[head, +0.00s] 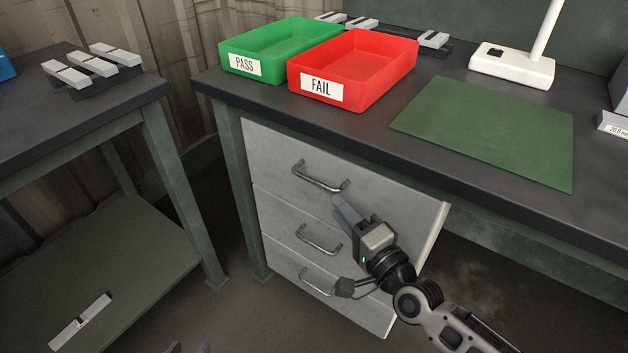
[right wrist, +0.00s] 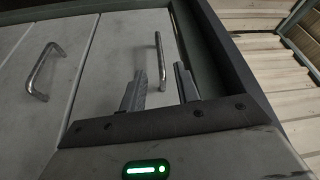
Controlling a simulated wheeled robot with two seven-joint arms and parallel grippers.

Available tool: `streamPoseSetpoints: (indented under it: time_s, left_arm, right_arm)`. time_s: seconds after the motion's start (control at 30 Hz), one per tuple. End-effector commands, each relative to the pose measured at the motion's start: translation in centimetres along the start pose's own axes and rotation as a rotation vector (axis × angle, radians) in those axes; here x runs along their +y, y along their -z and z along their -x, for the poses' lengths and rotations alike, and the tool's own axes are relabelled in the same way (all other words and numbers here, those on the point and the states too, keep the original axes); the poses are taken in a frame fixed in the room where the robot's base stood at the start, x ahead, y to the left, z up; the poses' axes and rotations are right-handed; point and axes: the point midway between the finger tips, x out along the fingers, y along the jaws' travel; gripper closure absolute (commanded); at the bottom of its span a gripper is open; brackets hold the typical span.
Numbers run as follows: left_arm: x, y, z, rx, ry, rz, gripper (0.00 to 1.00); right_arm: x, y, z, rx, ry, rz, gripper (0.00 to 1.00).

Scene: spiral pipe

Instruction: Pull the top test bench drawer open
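The test bench has a stack of grey drawers with metal bar handles. The top drawer (head: 275,155) appears shut, and its handle (head: 320,178) is bare in the head view. My right gripper (head: 345,207) is in front of the drawers, just below the right end of that handle. In the right wrist view its two fingers (right wrist: 160,90) are apart, with the top handle (right wrist: 160,55) beyond and between them; contact is not visible. My left gripper (head: 188,348) shows only its fingertips at the bottom edge, spaced apart with nothing visible between them.
The middle handle (head: 318,240) and bottom handle (head: 317,282) lie below; my right arm is close to them. The bench top (head: 400,145) overhangs the drawers and carries a red FAIL tray (head: 345,92) and green PASS tray (head: 262,75). A side table (head: 125,98) stands left.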

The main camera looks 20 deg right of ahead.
Motion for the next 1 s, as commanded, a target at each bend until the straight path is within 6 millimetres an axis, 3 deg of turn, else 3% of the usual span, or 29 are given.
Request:
streamPoseSetpoints:
  time_s: [0.2, 0.4, 0.6, 0.87, 0.9, 1.0]
  left_arm:
    - [0.0, -0.3, -0.3, -0.005, -0.002, 0.001, 0.64]
    - [0.0, -0.8, -0.6, -0.014, -0.006, 0.003, 0.64]
    - [0.0, -1.1, -0.7, -0.024, -0.008, 0.005, 0.64]
    - [0.0, -1.0, -0.8, -0.023, -0.009, 0.004, 0.64]
    - [0.0, -1.0, -0.8, -0.023, -0.009, 0.004, 0.64]
    - [0.0, -1.0, -0.8, -0.022, -0.009, 0.004, 0.64]
  right_arm:
    - [-0.1, 0.0, -5.0, 0.000, 0.002, -0.001, 0.68]
    - [0.1, 0.0, -8.1, 0.000, 0.000, 0.001, 0.68]
    - [0.1, -0.1, -9.4, -0.001, -0.001, 0.001, 0.68]
    - [0.1, -0.1, -9.6, -0.001, -0.002, 0.001, 0.68]
    - [0.1, -0.1, -9.6, -0.001, -0.002, 0.001, 0.71]
    - [0.1, 0.0, -9.5, -0.001, -0.002, 0.001, 0.99]
